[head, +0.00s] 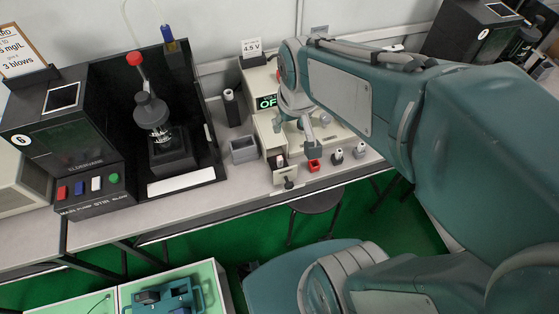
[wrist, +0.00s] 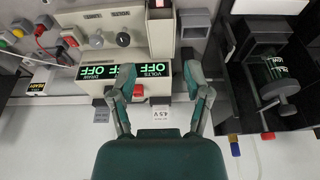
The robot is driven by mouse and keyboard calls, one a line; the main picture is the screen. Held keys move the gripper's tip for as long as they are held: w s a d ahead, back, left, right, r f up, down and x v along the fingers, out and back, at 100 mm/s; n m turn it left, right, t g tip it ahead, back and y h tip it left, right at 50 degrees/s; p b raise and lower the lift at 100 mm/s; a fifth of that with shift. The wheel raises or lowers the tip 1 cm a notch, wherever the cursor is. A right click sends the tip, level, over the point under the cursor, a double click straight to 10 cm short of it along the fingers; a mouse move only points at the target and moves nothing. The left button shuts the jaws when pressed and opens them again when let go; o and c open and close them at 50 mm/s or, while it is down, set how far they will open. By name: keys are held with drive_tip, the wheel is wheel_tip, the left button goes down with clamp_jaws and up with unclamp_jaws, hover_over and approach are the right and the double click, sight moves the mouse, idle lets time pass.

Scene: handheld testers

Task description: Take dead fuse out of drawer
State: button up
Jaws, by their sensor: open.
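The small drawer (head: 278,179) juts out from the front of a cream tester whose display reads OFF. A small pale piece (head: 280,161) shows in the drawer; it is too small to tell for sure that it is the dead fuse. In the wrist view the drawer (wrist: 161,38) reaches up to the top edge, with a small pinkish piece (wrist: 159,4) at its end. My gripper (head: 297,139) is above the tester's front, close to the drawer. In the wrist view my gripper (wrist: 160,82) has its fingers wide apart with nothing between them.
A black booth (head: 165,140) with a pump rig is further left. A stool (head: 316,200) is under the bench edge.

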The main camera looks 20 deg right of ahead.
sight(280, 158)
drive_tip(key=w+f+g, duration=0.1)
drive_tip(key=w+f, duration=0.1)
drive_tip(key=f, duration=0.6)
drive_tip(key=w+f+g, duration=0.1)
drive_tip(key=w+f, duration=0.1)
drive_tip(key=f, duration=0.6)
drive_tip(key=w+f+g, duration=0.1)
drive_tip(key=w+f, duration=0.2)
drive_tip(key=f, duration=0.5)
clamp_jaws()
